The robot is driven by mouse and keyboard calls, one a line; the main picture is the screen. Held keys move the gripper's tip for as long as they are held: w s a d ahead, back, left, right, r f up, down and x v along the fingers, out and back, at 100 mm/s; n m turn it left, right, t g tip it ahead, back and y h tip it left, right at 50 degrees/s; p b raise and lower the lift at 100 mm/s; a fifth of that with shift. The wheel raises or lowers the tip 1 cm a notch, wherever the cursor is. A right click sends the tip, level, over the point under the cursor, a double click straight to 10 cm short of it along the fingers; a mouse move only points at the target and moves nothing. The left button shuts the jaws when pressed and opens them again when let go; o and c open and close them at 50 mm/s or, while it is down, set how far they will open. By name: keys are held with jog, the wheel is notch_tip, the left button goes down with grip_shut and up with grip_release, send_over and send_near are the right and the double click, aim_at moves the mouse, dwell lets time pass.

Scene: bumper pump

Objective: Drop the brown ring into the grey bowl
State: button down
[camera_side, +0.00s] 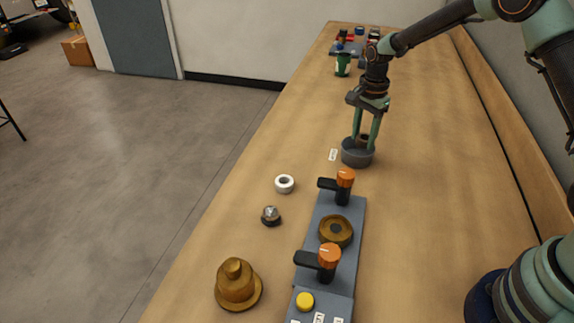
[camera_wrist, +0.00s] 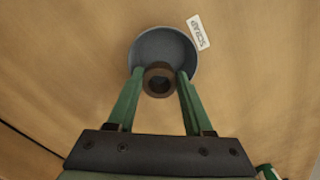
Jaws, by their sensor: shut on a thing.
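My gripper (camera_wrist: 159,84) has its two green fingers shut on the brown ring (camera_wrist: 158,77). In the side view the gripper (camera_side: 366,140) points down and the brown ring (camera_side: 364,139) shows small between the fingertips. The grey bowl (camera_wrist: 152,41) is below the ring in the wrist view, and the ring overlaps the bowl's near part there. In the side view the grey bowl (camera_side: 357,158) stands on the table, with the fingertips and ring at its opening. I cannot tell whether the ring touches the bowl.
A label (camera_wrist: 198,32) reading SCRAP lies beside the bowl. A grey fixture (camera_side: 347,212) with orange-knobbed clamps stands nearer the side camera. A green cup (camera_side: 343,65) stands behind.

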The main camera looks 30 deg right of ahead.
jog(key=shift+c, duration=1.1)
grip_release()
jog(key=shift+r, duration=0.1)
notch_tip(320, 180, up, 12)
jog(key=s+a+r+n+t, duration=0.3)
jog(key=s+r+n, duration=0.55)
jog(key=s, duration=0.25)
jog(key=s+a+n+t, duration=0.1)
jog(key=s+n+t, duration=0.1)
jog(key=s+n, duration=0.5)
jog(key=s, duration=0.2)
jog(key=shift+s+a+f+n+t, duration=0.2)
jog(key=shift+s+f+n+t, duration=0.05)
jog(key=shift+s+n+t, duration=0.1)
